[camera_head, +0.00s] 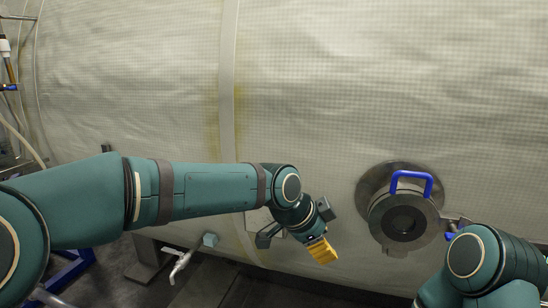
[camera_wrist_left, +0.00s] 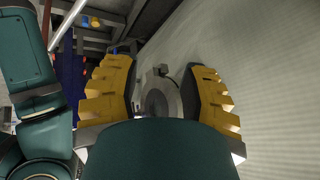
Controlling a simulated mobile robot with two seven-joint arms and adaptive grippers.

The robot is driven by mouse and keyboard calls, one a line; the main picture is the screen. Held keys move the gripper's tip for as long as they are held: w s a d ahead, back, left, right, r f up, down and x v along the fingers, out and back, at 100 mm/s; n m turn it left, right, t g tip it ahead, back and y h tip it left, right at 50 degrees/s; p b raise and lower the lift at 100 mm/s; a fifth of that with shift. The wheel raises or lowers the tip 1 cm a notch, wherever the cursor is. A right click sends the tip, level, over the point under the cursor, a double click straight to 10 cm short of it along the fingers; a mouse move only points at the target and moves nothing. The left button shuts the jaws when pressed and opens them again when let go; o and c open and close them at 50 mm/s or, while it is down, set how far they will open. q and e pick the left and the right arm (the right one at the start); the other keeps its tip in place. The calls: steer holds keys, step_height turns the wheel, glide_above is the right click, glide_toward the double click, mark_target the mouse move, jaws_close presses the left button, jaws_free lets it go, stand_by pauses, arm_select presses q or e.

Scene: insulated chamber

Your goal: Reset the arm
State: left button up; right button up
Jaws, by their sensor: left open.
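My left arm reaches in from the left across the head view. Its gripper (camera_head: 322,251), with yellow fingers, hangs in front of the chamber wall, left of the round port, and touches nothing that I can see. In the left wrist view the left gripper (camera_wrist_left: 160,92) shows two yellow ridged fingers spread apart, with nothing held between them. Beyond the gap I see the port. My right arm shows at the lower right of the head view; its gripper is outside the frame.
The round metal port (camera_head: 403,218) with a blue handle (camera_head: 412,184) sits on the pale insulated chamber wall (camera_head: 330,90). A small metal valve (camera_head: 181,262) sticks out below the left arm. A blue frame (camera_head: 70,268) stands on the floor at the lower left. Pipes run at the left edge.

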arm_select(q)
steer(key=s+a+f+n+b, duration=0.1)
steer(key=a+f+n, duration=0.2)
steer(key=f, duration=0.7)
steer(key=s+a+f+n+g+b, duration=0.1)
steer(key=a+f+n+b, duration=0.15)
steer(key=f, duration=0.65)
steer(key=s+a+f+n, duration=0.1)
steer(key=a+f+n, duration=0.25)
steer(key=f, duration=0.65)
steer(key=s+a+f+n+y+b, duration=0.1)
steer(key=s+a+f+n+b, duration=0.1)
steer(key=s+a+f+n, duration=0.3)
steer(key=s+a+f+n+y+b, duration=0.1)
steer(key=s+a+f+n, duration=0.4)
steer(key=s+f, duration=0.5)
step_height(320, 180, down, 4)
steer(key=shift+a+f+g+b, duration=0.3)
steer(key=shift+a+b, duration=0.4)
steer(key=shift+a, duration=0.2)
steer(key=shift+d, duration=0.15)
